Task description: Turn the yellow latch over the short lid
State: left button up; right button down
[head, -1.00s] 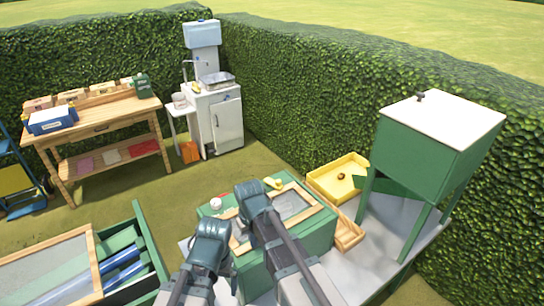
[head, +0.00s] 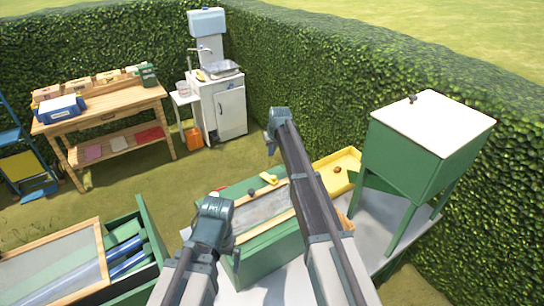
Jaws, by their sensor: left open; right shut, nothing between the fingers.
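The yellow latch (head: 269,179) sits at the far edge of the green box (head: 262,247), near its far right corner. The box top has a wood-framed grey panel (head: 262,209); I cannot tell which part is the short lid. My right gripper (head: 272,140) is shut and empty, above and beyond the latch in the picture and apart from it. Its arm crosses in front of the box's right part and hides it. My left gripper (head: 212,219) is open at the box's left end; its fingers are hard to make out.
A yellow tray (head: 347,163) lies behind the box at right. A green cabinet on legs (head: 424,150) stands further right. An open green bin (head: 150,240) is at left. A potting table (head: 105,105) and sink (head: 222,105) stand far back, by the hedge.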

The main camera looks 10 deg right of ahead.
jog(key=b, duration=0.8)
send_over(269, 178)
jog(key=w, duration=0.4)
jog(key=f, duration=0.8)
jog(key=shift+s+d+f, duration=0.15)
jog(key=shift+d+f, duration=0.15)
jog(key=shift+s+f, duration=0.25)
jog(key=shift+f, duration=0.05)
jog(key=s, duration=0.3)
jog(key=shift+s+d+b, duration=0.2)
jog(key=shift+d+b, duration=0.15)
jog(key=shift+b, duration=0.05)
jog(key=shift+w+f, duration=0.1)
jog(key=shift+a, duration=0.15)
